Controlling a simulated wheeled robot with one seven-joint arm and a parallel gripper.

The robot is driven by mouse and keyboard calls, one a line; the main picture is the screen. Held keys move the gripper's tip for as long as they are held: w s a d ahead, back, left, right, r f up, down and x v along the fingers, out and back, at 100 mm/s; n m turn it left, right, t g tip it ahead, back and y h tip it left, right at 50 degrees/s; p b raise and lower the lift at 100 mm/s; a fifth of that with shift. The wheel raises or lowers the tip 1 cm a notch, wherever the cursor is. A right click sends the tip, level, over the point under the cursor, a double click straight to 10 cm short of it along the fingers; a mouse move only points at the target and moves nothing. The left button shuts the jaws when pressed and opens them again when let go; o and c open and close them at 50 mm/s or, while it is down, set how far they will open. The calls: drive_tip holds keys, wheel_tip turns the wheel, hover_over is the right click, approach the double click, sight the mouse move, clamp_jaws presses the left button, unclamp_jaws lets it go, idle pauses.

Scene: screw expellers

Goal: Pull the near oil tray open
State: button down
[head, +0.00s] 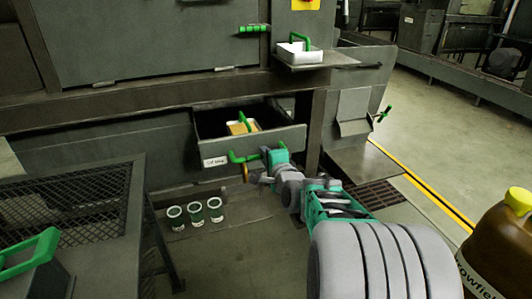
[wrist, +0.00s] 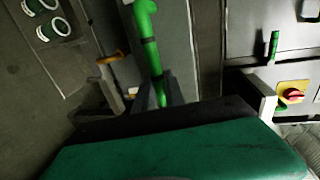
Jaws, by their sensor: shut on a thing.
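The near oil tray (head: 285,139) is a grey drawer in the machine's lower front, standing part-way out with its dark inside showing. A white label (head: 214,161) is on its front. Its green bar handle (head: 243,158) also shows in the wrist view (wrist: 149,40). My gripper (head: 268,166) is at the right part of this handle. In the wrist view my gripper (wrist: 160,88) is shut on the handle, with the green bar running down between the fingers. The fingertips are small and partly hidden in the head view.
A yellowish block with a green handle (head: 240,127) lies in the tray. A mesh-topped table (head: 70,205) is at left. A brown jug (head: 500,245) is at right.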

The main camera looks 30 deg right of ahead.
drive_tip(key=shift+s, duration=0.15)
drive_tip(key=c, duration=1.4)
unclamp_jaws()
drive_tip(key=p+v, duration=0.1)
drive_tip(key=v, duration=0.6)
drive_tip(key=shift+s+p, duration=0.35)
drive_tip(key=shift+p, duration=0.05)
drive_tip(key=shift+a+r, duration=0.1)
